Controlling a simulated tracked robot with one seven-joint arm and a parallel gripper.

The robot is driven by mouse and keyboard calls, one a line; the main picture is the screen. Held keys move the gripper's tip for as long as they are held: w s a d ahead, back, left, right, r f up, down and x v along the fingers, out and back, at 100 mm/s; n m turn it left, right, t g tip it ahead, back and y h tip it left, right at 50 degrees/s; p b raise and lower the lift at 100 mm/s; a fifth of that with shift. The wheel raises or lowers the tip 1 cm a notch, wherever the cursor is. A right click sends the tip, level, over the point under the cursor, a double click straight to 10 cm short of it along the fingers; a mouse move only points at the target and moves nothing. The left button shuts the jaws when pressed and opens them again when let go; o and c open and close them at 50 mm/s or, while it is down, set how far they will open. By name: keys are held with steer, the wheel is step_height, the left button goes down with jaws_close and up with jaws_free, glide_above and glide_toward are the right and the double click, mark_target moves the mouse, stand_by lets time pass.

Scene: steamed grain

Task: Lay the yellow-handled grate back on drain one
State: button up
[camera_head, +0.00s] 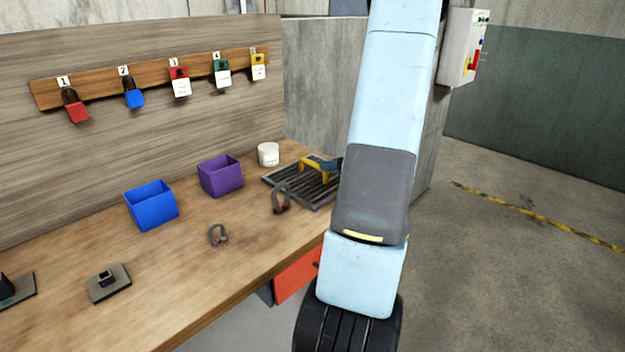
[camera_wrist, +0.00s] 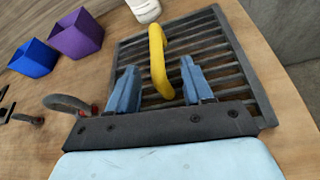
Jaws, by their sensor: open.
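The dark slatted grate (camera_head: 278,181) lies flat at the far right end of the wooden bench, partly hidden by my arm in the head view. It fills the middle of the wrist view (camera_wrist: 215,48). Its yellow arched handle (camera_wrist: 157,62) stands up from the slats and also shows in the head view (camera_head: 316,168). My gripper (camera_wrist: 158,68) is open above the grate, with its two blue fingers on either side of the handle. Contact with the handle cannot be made out. No drain opening or drain label shows, and whatever is under the grate is hidden.
A grey shackle (camera_head: 281,199) stands against the grate's near-left edge; another (camera_head: 217,234) lies farther left. Purple (camera_head: 220,176) and blue (camera_head: 151,205) bins and a white cup (camera_head: 268,154) stand along the back. Padlocks and tags hang on a wall rack (camera_head: 150,84). Open floor lies right.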

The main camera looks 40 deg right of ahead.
mark_target(314, 165)
steer(key=shift+x, duration=4)
steer(key=shift+a, duration=0.2)
steer(key=shift+c, duration=0.4)
jaws_close()
steer(key=shift+r, duration=0.1)
